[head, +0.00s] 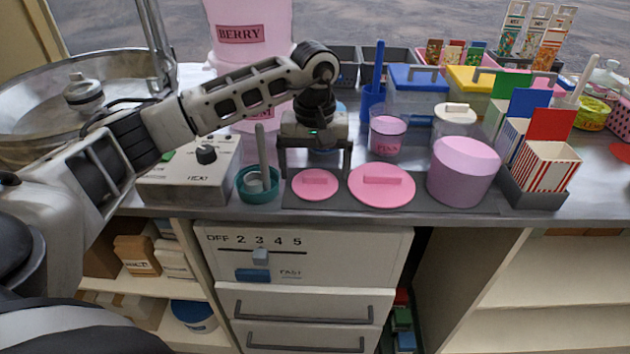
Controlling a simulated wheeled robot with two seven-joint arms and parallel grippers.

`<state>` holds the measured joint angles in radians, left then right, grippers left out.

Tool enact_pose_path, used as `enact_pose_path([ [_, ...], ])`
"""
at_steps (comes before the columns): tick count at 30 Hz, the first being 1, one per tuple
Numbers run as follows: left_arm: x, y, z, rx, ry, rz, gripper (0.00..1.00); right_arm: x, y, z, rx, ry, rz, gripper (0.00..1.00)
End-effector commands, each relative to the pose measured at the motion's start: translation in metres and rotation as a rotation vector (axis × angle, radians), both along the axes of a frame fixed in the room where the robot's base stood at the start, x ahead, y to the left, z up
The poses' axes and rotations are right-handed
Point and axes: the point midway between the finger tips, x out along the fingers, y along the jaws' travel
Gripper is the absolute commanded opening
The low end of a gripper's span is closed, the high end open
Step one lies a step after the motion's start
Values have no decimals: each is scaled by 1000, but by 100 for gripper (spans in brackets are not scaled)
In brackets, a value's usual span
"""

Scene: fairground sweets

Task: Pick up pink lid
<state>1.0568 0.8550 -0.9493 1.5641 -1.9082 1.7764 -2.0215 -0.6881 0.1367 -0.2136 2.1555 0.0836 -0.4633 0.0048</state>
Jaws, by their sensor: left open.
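Two round pink lids lie flat on the dark mat (335,205) at the counter's front: a smaller pink lid (315,193) and a larger pink lid (382,196) to its right. Each has a raised bar handle. My left gripper (315,172) points down over the smaller lid, its two fingers spread to either side of that lid's handle. It is open, with nothing between the fingers. Whether the fingertips touch the lid or mat I cannot tell. My right gripper is not in view.
A teal bowl (258,194) stands close left of the gripper, beside a grey control box (185,186). A pink cup (387,138) stands behind the larger lid, and a lilac tub (463,172) to its right. Striped boxes (545,167) stand further right.

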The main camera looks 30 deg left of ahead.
Motion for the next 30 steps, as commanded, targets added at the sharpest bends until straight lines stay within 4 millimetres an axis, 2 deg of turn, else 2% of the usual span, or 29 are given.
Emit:
enact_pose_path([
  [4,0,0,-14,-1,1,0,93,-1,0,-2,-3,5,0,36],
  [11,0,0,-15,-1,-1,0,93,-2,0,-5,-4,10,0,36],
  [15,0,-1,-15,-1,-1,0,59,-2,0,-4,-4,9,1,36],
  [26,0,-1,-14,0,-1,0,59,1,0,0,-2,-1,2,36],
  [30,1,-1,-7,-1,-4,0,59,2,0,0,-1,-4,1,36],
])
